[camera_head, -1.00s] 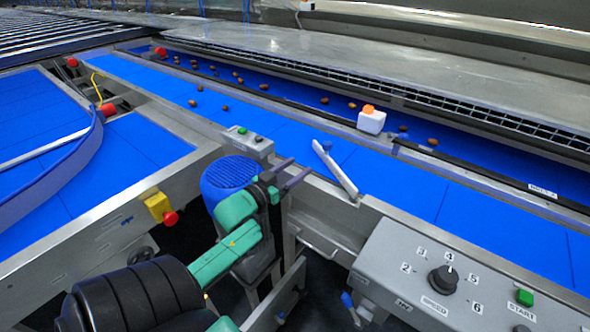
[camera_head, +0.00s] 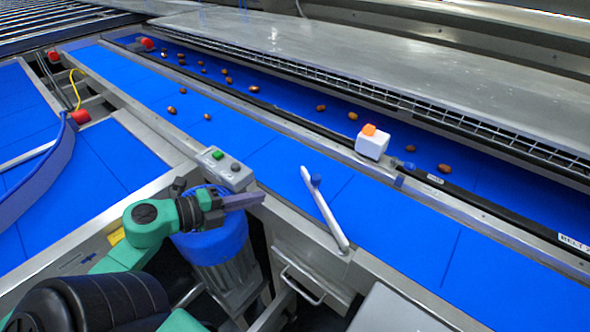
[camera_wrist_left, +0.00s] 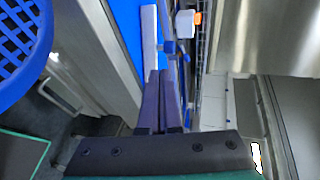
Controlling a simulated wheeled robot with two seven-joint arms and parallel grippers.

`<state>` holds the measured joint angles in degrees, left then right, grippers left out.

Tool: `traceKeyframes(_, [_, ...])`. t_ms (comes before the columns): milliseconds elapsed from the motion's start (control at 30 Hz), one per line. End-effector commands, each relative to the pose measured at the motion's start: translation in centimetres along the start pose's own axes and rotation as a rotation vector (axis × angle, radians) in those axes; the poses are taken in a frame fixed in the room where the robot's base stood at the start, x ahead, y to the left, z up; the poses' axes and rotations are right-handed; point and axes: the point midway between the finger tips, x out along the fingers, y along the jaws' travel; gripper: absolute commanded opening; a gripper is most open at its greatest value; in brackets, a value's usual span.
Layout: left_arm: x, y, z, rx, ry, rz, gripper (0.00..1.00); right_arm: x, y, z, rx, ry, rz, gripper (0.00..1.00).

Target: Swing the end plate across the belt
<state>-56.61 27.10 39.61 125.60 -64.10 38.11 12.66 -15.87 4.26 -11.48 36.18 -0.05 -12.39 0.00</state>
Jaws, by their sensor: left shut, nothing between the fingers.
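The end plate (camera_head: 322,205) is a white bar with a blue knob (camera_head: 316,181) near its far end. It lies slantwise over the near blue belt (camera_head: 275,160), its near end at the belt's front rail. It also shows in the left wrist view (camera_wrist_left: 149,40), beyond the fingertips, with the blue knob (camera_wrist_left: 169,47) beside it. My left gripper (camera_head: 262,198) is shut and empty, left of the plate and apart from it, by the front rail. Its closed fingers (camera_wrist_left: 162,75) show in the left wrist view. My right gripper is not in view.
A white box with an orange top (camera_head: 372,144) stands on the divider between the belts. Brown dates lie on both belts. A small button box (camera_head: 224,167) and a blue motor (camera_head: 214,240) are close to my left gripper. A grey panel (camera_head: 395,312) is at the lower right.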

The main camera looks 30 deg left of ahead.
Motion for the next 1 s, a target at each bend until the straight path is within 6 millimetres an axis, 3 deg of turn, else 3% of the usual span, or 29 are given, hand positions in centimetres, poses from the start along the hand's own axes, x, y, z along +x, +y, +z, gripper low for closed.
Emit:
traceKeyframes(100, [1.9,-0.3,0.0,0.001,0.002,-0.003,0.00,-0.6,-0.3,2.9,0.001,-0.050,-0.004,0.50])
traceKeyframes(233, [4.7,-0.4,0.1,0.002,0.001,-0.004,0.00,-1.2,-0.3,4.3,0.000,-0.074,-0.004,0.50])
traceKeyframes(333, [6.9,-0.4,0.1,0.001,0.000,-0.005,0.00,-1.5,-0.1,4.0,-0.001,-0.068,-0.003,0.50])
traceKeyframes(500, [10.4,-1.0,0.2,-0.002,-0.002,-0.007,0.00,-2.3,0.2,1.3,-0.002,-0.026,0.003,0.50])
traceKeyframes(600, [11.9,-1.4,0.2,-0.003,-0.003,-0.007,0.00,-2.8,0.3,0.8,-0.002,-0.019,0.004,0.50])
traceKeyframes(767, [13.1,-1.4,0.1,-0.005,-0.003,-0.004,0.00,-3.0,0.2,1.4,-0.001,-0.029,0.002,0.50])
traceKeyframes(1000, [13.2,-1.3,0.1,-0.006,-0.002,-0.004,0.00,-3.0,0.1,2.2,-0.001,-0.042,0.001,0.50])
